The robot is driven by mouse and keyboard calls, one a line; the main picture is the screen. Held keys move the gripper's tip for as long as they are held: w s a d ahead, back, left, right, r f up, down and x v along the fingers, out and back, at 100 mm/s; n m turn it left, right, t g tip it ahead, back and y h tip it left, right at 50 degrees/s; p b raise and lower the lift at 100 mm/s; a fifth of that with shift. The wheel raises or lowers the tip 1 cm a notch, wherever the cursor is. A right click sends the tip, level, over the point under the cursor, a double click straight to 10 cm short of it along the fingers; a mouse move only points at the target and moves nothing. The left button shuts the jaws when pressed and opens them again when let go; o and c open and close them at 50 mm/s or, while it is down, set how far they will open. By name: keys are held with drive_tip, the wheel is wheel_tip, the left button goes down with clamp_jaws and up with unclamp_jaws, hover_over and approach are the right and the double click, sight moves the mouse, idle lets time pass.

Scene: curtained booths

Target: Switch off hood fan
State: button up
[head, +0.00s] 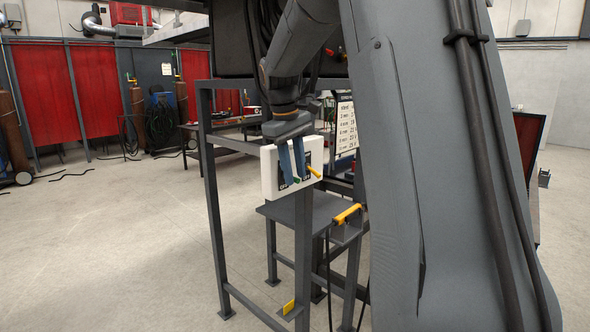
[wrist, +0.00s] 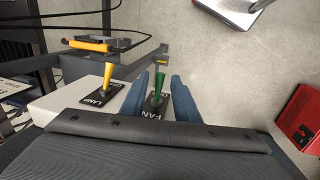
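A white switch box (head: 270,172) is mounted on a dark steel frame; it also shows in the wrist view (wrist: 62,104). The fan switch has a green lever (wrist: 159,84) on a black plate marked FAN (wrist: 153,112). Beside it is a yellow lever (wrist: 107,73) on a plate marked LAMP (wrist: 98,100). My gripper (wrist: 160,82) is open, with one blue finger on each side of the green lever and gaps between. In the head view my gripper (head: 297,178) is at the box front, partly covering it. I cannot tell the fan switch's position.
A small steel table (head: 290,208) stands below the box, with a yellow-handled tool (head: 348,213) at its side. A frame post (head: 216,210) rises left of the box. Red curtains (head: 100,85) hang at the back left. The floor at the left is mostly clear.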

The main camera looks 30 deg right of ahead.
clamp_jaws()
drive_tip(key=shift+s+d+f+t+y+b, duration=0.15)
drive_tip(key=shift+f+t+b, duration=0.15)
drive_tip(key=shift+t+b, duration=0.3)
drive_tip(key=shift+s+f+t+y+b, duration=0.15)
drive_tip(key=shift+f+t+b, duration=0.1)
drive_tip(key=shift+t+b, duration=0.3)
drive_tip(key=shift+f+t+y+b, duration=0.2)
drive_tip(key=shift+t+y+b, duration=0.1)
drive_tip(key=shift+t+b, duration=0.5)
unclamp_jaws()
